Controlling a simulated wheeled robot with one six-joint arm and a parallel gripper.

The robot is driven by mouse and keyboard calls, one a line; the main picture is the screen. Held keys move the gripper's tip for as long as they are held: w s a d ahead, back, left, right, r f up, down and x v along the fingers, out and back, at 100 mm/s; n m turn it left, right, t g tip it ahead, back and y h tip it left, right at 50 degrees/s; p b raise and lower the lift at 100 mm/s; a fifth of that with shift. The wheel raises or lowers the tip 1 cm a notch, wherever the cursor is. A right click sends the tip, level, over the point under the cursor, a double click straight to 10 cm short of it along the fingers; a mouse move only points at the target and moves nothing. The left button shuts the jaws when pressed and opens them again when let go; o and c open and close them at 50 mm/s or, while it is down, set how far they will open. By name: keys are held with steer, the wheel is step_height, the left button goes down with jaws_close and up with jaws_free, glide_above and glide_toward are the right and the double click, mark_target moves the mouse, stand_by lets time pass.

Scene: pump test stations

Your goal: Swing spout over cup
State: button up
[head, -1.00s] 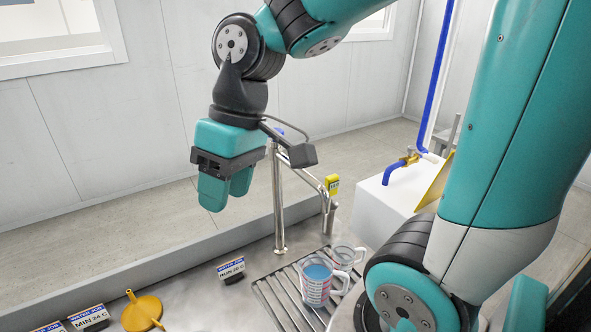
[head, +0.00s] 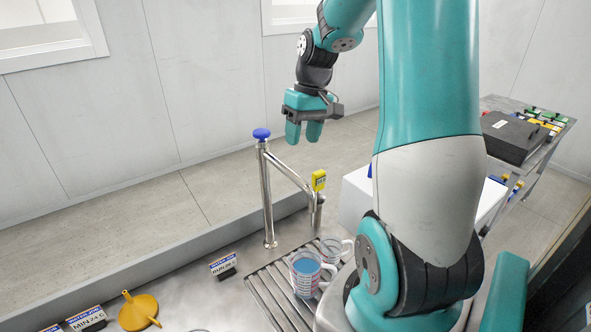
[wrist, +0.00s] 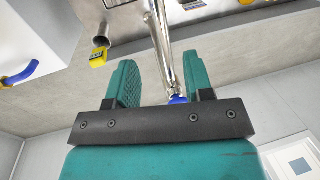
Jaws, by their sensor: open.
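A chrome spout (head: 290,175) runs from an upright post (head: 268,205) with a blue knob (head: 261,134) on top, down to an outlet with a yellow tag (head: 319,180). A clear measuring cup (head: 333,247) stands near below the outlet; whether it is directly under it I cannot tell. A cup with blue liquid (head: 305,275) stands in front of it. My gripper (head: 304,138) is open and empty, above and apart from the spout. In the wrist view, the blue knob (wrist: 178,99) shows beyond the gap between the fingers (wrist: 165,85), and the tag (wrist: 100,55) is at upper left.
The cups stand on a slatted drain grate (head: 262,285) in a metal counter. A yellow funnel (head: 139,311) and label signs (head: 223,265) lie to the left. A white box (head: 357,190) stands behind right. A cart with a dark case (head: 515,137) is at far right.

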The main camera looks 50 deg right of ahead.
mark_target(295, 174)
steer(key=f, duration=0.3)
steer(key=a+f+p, duration=0.1)
steer(key=f, duration=0.2)
steer(key=a+f, duration=0.1)
steer(key=f, duration=0.2)
steer(key=shift+w+f, duration=0.2)
steer(key=shift+w, duration=0.05)
jaws_close()
